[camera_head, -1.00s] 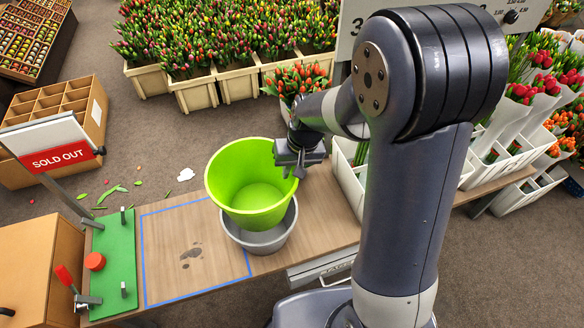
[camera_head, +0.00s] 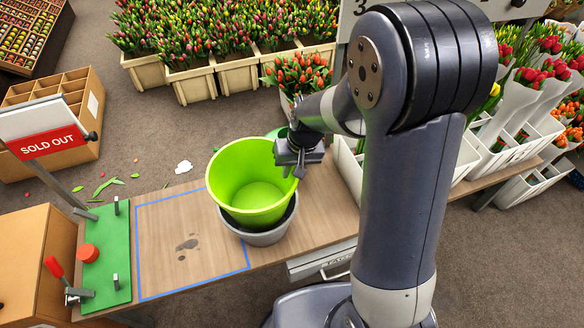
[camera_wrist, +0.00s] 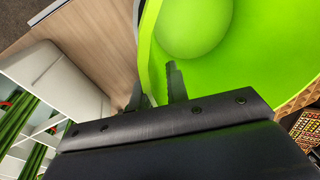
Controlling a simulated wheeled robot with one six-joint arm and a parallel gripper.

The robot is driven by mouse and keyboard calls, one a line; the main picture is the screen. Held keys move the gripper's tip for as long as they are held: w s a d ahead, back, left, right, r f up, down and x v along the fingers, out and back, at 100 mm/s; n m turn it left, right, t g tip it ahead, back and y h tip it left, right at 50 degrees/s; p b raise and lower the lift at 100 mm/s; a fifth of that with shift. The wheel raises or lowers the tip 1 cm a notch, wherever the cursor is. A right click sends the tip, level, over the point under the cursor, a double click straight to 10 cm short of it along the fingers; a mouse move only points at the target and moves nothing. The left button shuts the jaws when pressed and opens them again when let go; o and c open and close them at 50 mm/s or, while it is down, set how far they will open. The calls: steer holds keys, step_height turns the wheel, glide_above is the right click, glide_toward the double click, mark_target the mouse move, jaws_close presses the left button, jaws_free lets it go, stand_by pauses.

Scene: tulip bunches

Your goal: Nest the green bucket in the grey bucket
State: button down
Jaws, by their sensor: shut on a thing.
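The bright green bucket (camera_head: 252,180) is upright in the head view, with its lower part inside the mouth of the grey bucket (camera_head: 262,236). The grey bucket stands on the wooden bench, and only its front wall and part of its rim show. How deep the green bucket sits, and whether it touches the grey one, I cannot tell. My gripper (camera_head: 296,168) is shut on the green bucket's right rim. In the wrist view the green bucket's inside (camera_wrist: 240,60) fills the upper right, with its wall between the fingers (camera_wrist: 160,90).
The wooden bench (camera_head: 190,250) has a blue taped outline left of the buckets, mostly clear. A green board (camera_head: 105,262) with clamps lies at its left end. White flower crates (camera_head: 352,170) stand close right of my gripper. A green object (camera_head: 277,133) shows behind the bucket.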

steer(key=c, duration=1.3)
jaws_free()
step_height(320, 180, up, 11)
steer(key=d+p, duration=0.2)
steer(key=shift+s+f, duration=0.2)
steer(key=shift+s, duration=0.25)
steer(key=shift+f, duration=0.1)
steer(key=f, duration=0.3)
steer(key=a+f+b, duration=0.1)
steer(key=f, duration=0.2)
steer(key=f+b, duration=0.1)
steer(key=f, duration=0.2)
steer(key=shift+w+a+f, duration=0.35)
steer(key=shift+a, duration=0.05)
steer(key=shift+w+a+f, duration=0.1)
steer(key=shift+f, duration=0.15)
steer(key=shift+r+p, duration=1.5)
steer(key=shift+r, duration=0.25)
steer(key=shift+f, duration=0.15)
